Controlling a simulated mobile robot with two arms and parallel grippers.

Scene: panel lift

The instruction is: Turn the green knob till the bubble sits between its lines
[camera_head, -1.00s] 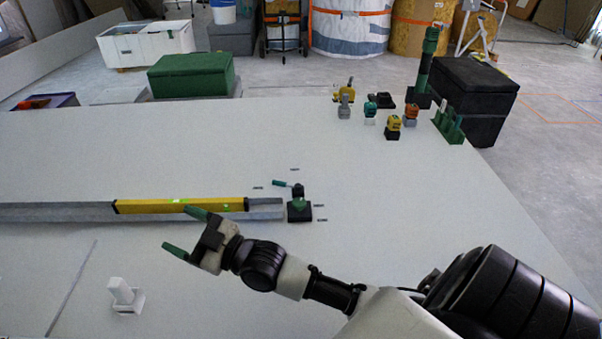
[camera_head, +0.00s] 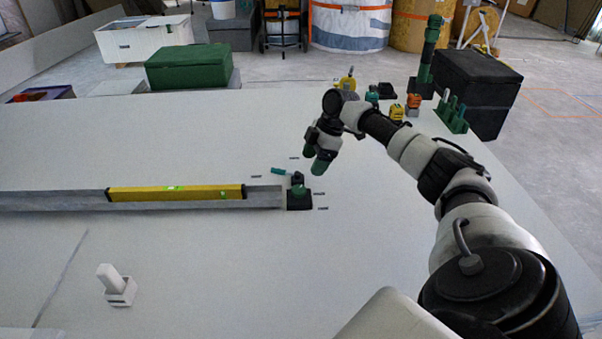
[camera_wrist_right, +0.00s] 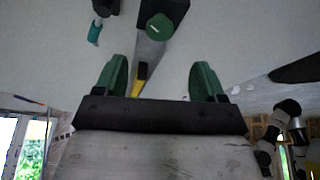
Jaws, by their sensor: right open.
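The green knob (camera_head: 299,191) sits on a dark block at the right end of a grey rail (camera_head: 60,200). In the right wrist view the knob (camera_wrist_right: 159,27) shows as a round green cap beyond my fingers. A yellow spirit level (camera_head: 205,192) lies along the rail; its bright green vials are too small to show the bubble or its lines. My right gripper (camera_head: 315,157) is open and empty, its green fingers pointing down above and behind the knob, apart from it. In the right wrist view the fingers (camera_wrist_right: 160,82) stand wide apart. My left gripper is not in view.
A teal-handled lever (camera_head: 281,171) stands just behind the knob; it also shows in the wrist view (camera_wrist_right: 95,32). A white post (camera_head: 113,283) stands at the front left. Several small coloured tools, a green rack (camera_head: 453,118) and a black box (camera_head: 478,90) are at the back right.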

